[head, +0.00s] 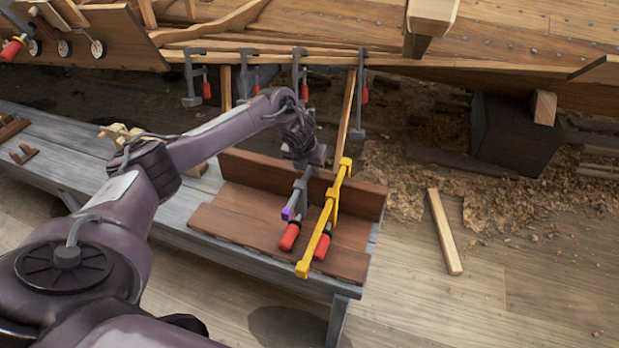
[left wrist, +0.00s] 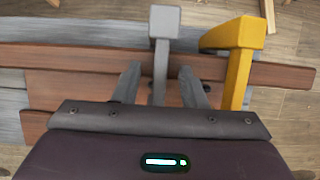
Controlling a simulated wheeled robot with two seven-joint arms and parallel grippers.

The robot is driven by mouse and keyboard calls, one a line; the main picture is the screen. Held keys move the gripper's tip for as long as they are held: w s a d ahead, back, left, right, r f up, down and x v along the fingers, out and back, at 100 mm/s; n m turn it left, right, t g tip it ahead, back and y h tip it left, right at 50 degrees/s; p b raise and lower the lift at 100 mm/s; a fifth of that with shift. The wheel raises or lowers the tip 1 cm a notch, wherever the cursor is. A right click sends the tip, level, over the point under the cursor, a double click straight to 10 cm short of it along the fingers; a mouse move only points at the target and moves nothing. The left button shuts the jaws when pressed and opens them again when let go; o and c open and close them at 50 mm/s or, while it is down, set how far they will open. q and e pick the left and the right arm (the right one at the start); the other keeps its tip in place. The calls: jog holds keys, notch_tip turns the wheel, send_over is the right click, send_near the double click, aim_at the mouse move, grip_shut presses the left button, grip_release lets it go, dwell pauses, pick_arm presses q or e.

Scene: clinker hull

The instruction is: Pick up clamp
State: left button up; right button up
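A grey clamp (head: 300,196) with a purple end and a red handle (head: 290,236) rests on a brown wooden piece on the bench. A yellow clamp (head: 328,216) with a red handle stands close on its right. My left gripper (head: 311,163) is over the far end of the grey clamp. In the left wrist view, the grey clamp (left wrist: 163,30) has its bar between the two fingers of my left gripper (left wrist: 160,75). The fingers are apart, with gaps on both sides of the bar. The yellow clamp (left wrist: 238,60) is just right of the right finger. My right gripper is not in view.
The grey bench (head: 180,222) carries brown boards (head: 240,226) with an upright back board (head: 365,194). Several grey clamps (head: 357,100) hang along the wooden hull (head: 530,40) behind. A loose wood batten (head: 443,231) lies on the open floor at the right.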

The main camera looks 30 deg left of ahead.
pick_arm(q)
jog(key=shift+f, duration=0.25)
jog(key=shift+c, duration=0.5)
grip_shut()
dwell(0.9)
jog(key=shift+w+r, duration=0.1)
